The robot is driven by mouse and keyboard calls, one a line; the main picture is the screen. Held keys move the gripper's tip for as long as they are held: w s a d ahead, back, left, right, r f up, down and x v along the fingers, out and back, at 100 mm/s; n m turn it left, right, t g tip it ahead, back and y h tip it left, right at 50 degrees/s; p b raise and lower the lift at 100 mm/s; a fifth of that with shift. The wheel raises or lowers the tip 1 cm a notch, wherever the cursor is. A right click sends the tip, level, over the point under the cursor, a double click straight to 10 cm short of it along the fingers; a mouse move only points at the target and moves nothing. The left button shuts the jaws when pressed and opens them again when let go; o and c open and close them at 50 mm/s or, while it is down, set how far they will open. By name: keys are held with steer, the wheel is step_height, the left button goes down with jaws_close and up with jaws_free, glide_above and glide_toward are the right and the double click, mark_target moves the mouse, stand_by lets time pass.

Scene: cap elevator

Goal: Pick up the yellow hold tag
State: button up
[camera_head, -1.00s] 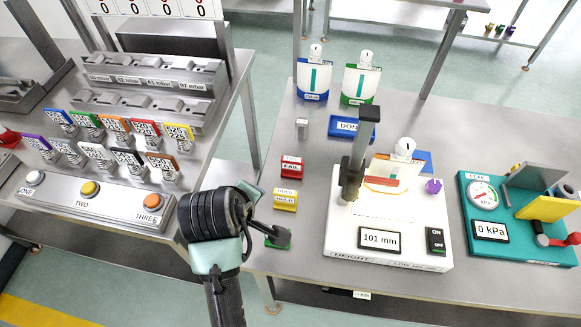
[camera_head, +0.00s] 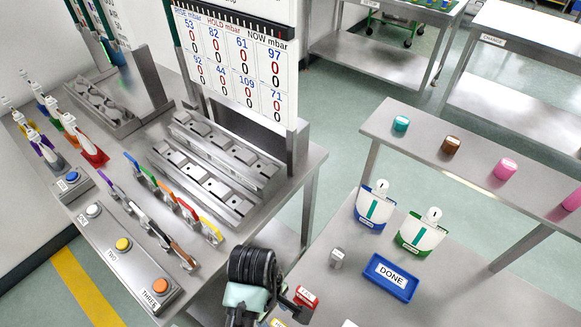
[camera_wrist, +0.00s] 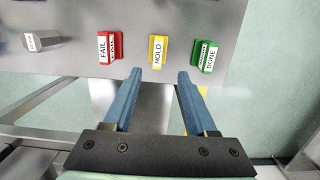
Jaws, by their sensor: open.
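The yellow HOLD tag (camera_wrist: 157,50) stands near the table edge in the wrist view, its white label facing up toward the camera. In the head view only a sliver of it (camera_head: 278,323) shows at the bottom edge. My gripper (camera_wrist: 159,75) is open and empty. Its two blue fingers point at the table edge, with the yellow tag just beyond the fingertips and lined up with the gap between them. They do not appear to touch it. In the head view my wrist hides most of the fingers.
A red FAIL tag (camera_wrist: 108,47) stands left of the yellow one, and a green DONE tag (camera_wrist: 205,56) stands to its right. A grey block (camera_head: 337,258) and a blue DONE tray (camera_head: 391,277) are farther back. A button panel (camera_head: 122,250) lies on the left bench.

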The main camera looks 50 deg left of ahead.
glide_above(275, 323)
steer(key=d, duration=0.1)
steer(key=f, duration=0.4)
steer(key=shift+s+f, duration=0.2)
steer(key=shift+f, duration=0.15)
steer(key=shift+w+d+f+p, duration=0.1)
steer(key=shift+w+d+f, duration=0.1)
steer(key=shift+f, duration=0.85)
steer(key=shift+w+d+f+p, duration=0.1)
steer(key=shift+w+f+p, duration=0.05)
steer(key=shift+f, duration=0.85)
steer(key=shift+w+d+f+p, duration=0.1)
steer(key=shift+w+f, duration=0.1)
steer(key=shift+f, duration=0.85)
jaws_close()
